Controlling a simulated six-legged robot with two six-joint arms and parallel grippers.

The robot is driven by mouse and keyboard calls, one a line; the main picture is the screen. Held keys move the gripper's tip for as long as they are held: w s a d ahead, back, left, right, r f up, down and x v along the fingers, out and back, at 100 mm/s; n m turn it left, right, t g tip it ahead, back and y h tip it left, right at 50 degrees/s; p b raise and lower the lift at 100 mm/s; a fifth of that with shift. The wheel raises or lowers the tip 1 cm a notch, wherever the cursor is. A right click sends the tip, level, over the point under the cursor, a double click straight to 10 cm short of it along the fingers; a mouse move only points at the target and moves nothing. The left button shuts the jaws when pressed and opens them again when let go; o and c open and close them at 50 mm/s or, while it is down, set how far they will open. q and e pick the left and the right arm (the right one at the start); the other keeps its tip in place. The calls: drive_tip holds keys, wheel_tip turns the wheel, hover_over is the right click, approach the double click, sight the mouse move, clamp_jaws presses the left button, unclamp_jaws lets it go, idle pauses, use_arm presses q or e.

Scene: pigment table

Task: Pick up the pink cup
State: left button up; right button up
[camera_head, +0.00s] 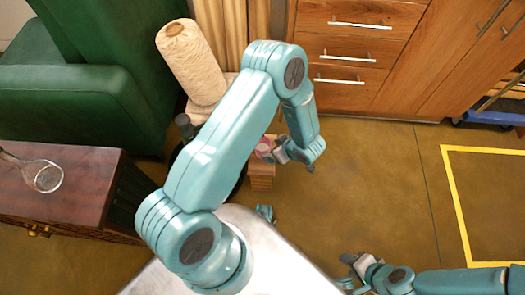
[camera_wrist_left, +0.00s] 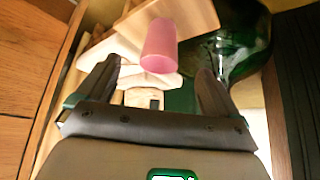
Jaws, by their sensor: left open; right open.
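The pink cup (camera_head: 264,147) shows small in the head view, partly hidden by my left gripper (camera_head: 281,153) and arm, above a small wooden stand (camera_head: 261,177). In the left wrist view the pink cup (camera_wrist_left: 159,46) is seen beyond and between the fingertips of my left gripper (camera_wrist_left: 157,78). The jaws are open and empty, and the cup appears apart from both fingers. What the cup rests on is not clear. My right gripper (camera_head: 352,266) is open at the bottom of the head view, far from the cup.
A green glass vessel (camera_wrist_left: 232,45) is close to the right of the cup in the left wrist view, with pale wooden pieces (camera_wrist_left: 187,17) around. A wooden cabinet (camera_head: 345,50), green armchair (camera_head: 75,100) and dark side table (camera_head: 70,190) surround.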

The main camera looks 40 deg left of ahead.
use_arm(q)
drive_tip(key=b+x, duration=0.1)
drive_tip(key=x, duration=0.5)
drive_tip(key=shift+f+b, duration=0.15)
drive_tip(key=shift+b, duration=0.25)
drive_tip(key=b+x, duration=0.2)
drive_tip(key=x, duration=0.2)
drive_tip(key=shift+s+a+f+b, duration=0.15)
drive_tip(key=shift+a+f+b, duration=0.1)
drive_tip(key=shift+a+b, duration=0.05)
drive_tip(key=shift+a+f, duration=0.15)
drive_tip(key=shift+a, duration=0.05)
drive_tip(key=c, duration=1.2)
